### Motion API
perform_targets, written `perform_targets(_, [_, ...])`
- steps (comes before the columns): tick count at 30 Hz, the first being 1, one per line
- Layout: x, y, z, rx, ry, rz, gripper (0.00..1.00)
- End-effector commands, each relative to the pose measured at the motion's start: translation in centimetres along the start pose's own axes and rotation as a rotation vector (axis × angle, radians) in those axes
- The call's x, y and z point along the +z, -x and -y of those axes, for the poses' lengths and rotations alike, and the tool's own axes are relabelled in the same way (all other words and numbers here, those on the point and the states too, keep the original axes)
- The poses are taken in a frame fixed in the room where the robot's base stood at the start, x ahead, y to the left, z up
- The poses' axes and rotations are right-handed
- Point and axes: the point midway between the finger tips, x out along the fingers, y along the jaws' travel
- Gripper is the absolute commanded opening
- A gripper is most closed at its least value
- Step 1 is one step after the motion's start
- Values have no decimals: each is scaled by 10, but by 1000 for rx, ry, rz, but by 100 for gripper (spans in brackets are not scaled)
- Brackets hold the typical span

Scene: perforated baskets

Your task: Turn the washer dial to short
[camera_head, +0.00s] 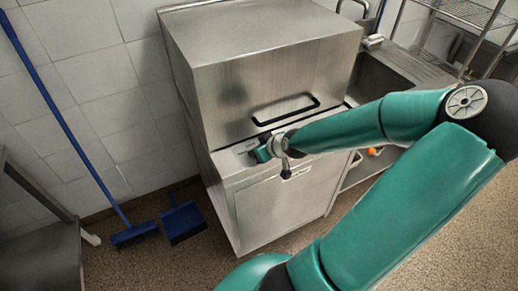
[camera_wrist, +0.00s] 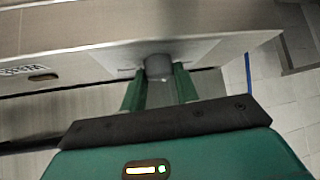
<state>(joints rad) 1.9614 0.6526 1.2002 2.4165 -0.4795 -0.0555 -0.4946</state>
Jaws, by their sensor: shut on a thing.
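The washer (camera_head: 265,70) is a large stainless steel machine with a box-shaped hood and a black slot handle. Its dial (camera_wrist: 158,64) is a grey round knob on a pale panel (camera_wrist: 200,52), seen in the wrist view. My gripper (camera_wrist: 158,75) has its two green fingers on either side of the dial and is shut on it. In the head view my gripper (camera_head: 260,152) is at the washer's front panel, below the hood. It hides the dial there. The dial's markings and its setting cannot be read.
A steel sink counter (camera_head: 385,85) stands right of the washer, with a wire rack (camera_head: 462,15) behind. A blue broom (camera_head: 135,233) and a blue dustpan (camera_head: 184,220) are at the left wall. A metal table (camera_head: 45,245) is at the lower left. Floor between is clear.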

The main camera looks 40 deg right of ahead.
Motion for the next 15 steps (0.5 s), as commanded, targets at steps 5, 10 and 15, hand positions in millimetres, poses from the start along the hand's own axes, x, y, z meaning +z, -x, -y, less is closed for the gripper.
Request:
perform_targets(5, [-1,0,2,86,-74,1,8])
perform_targets(10, [-2,0,3,149,-140,-1,8])
perform_targets(15, [-3,-1,4,204,-195,-2,7])
